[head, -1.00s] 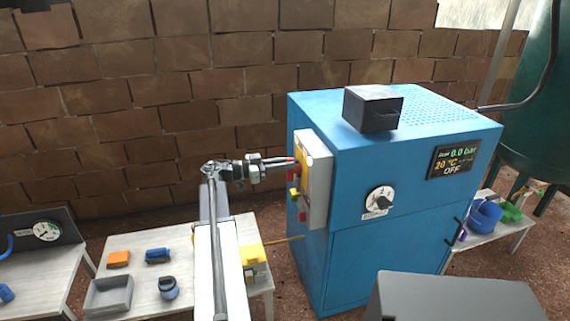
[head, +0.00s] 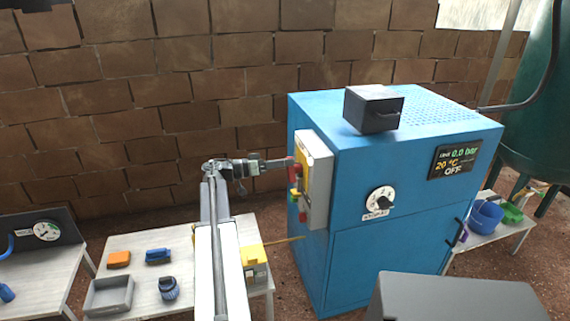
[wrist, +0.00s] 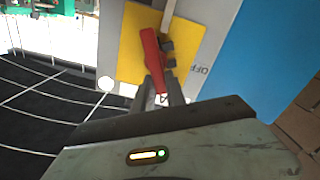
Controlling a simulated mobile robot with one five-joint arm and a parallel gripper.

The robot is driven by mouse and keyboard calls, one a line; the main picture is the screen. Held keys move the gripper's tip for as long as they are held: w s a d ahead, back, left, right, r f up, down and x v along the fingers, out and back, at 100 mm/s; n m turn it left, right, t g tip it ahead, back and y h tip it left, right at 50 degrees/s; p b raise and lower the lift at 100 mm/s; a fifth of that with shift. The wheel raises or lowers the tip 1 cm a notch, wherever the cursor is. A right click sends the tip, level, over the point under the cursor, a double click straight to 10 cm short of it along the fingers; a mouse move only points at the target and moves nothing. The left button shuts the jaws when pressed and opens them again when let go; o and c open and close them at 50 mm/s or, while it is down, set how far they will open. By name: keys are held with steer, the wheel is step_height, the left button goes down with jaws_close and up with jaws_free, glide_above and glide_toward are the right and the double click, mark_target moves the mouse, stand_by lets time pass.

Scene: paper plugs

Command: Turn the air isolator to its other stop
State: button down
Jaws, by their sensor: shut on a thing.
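The air isolator appears to be the red lever (wrist: 152,60) on a yellow plate (wrist: 128,50) in the wrist view. The lever stands nearly upright in that picture, leaning a little left at its top, with an "OFF" mark to the plate's right. My gripper (wrist: 165,75) is shut on the red lever, its fingers covering part of it. In the head view my gripper (head: 287,162) reaches from the left to the grey box (head: 320,190) on the blue machine's side. The lever is largely hidden there.
The blue machine (head: 370,265) has a front dial (head: 380,200) and a display (head: 455,160) reading 0.0 bar, 20 °C and OFF. A dark box (head: 372,110) sits on top. A table (head: 130,245) with small parts and a tray (head: 108,295) stands left.

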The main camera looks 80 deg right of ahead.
steer(key=shift+w+d+f+n+b, duration=0.15)
steer(key=shift+d+f+n+b, duration=0.2)
steer(key=shift+n, duration=1.7)
steer(key=shift+w+d+f+n+b, duration=0.1)
steer(key=shift+f+n+b, duration=0.35)
steer(key=shift+n, duration=1.55)
steer(key=shift+w+d+f+n+b, duration=0.15)
steer(key=shift+d+f+n+b, duration=0.2)
steer(key=shift+n, duration=1.7)
steer(key=shift+a, duration=0.1)
steer(key=c, duration=1.4)
jaws_free()
steer(key=shift+o, duration=0.2)
steer(key=shift+f, duration=0.1)
steer(key=v, duration=0.7)
steer(key=shift+w+a, duration=0.2)
steer(key=shift+w, duration=0.1)
